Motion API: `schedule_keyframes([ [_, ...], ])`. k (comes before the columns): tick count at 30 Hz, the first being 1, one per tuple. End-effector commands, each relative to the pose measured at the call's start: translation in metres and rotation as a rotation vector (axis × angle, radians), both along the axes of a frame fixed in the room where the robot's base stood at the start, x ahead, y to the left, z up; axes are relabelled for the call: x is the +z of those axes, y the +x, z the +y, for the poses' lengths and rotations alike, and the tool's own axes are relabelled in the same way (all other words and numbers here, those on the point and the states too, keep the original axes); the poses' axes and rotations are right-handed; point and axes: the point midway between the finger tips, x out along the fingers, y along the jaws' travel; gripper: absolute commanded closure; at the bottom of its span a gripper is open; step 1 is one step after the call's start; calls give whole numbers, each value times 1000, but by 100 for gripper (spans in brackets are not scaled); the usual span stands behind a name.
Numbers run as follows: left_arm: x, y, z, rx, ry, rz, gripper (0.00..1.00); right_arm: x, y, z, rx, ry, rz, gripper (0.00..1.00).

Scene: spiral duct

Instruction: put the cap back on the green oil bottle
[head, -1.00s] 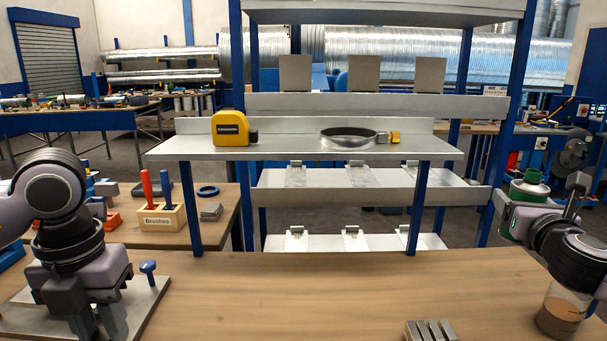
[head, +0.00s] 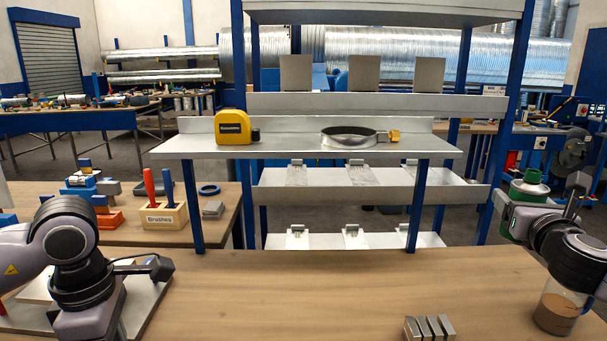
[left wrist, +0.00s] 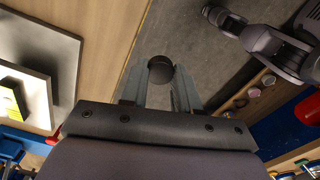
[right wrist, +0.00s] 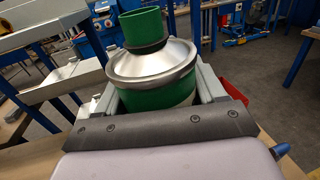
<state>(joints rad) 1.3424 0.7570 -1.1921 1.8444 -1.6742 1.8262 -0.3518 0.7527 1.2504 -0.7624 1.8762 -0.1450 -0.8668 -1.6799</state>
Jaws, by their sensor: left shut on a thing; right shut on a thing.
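The green oil bottle (head: 526,190) has a pale metal shoulder and a green neck. My right gripper (head: 512,222) is shut on its body at the right of the head view. In the right wrist view the bottle (right wrist: 150,62) stands roughly upright between the fingers, its neck (right wrist: 143,27) at the top. In the left wrist view my left gripper (left wrist: 160,88) is shut on a small dark round piece (left wrist: 160,69), which looks like the cap. The left fingers are out of the head view, below its lower edge, well apart from the bottle.
A shelf (head: 300,148) with a yellow tape measure (head: 232,127) and a metal clamp ring (head: 349,137) spans the centre. A clear jar of brown matter (head: 558,308) stands below my right arm. Metal blocks (head: 428,327) lie near the front. The mid-bench (head: 300,290) is clear.

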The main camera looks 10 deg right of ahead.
Motion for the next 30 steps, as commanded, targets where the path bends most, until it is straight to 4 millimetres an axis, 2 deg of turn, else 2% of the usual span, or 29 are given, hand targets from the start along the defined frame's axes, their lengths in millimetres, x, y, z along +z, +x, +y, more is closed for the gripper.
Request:
schedule_keyframes([
  [21,-44,-5,2,-1161,1,3,97,1,0,0,0,-1,-3,86],
  [30,-59,-8,3,-1572,0,2,97,1,0,0,0,-1,-3,86],
])
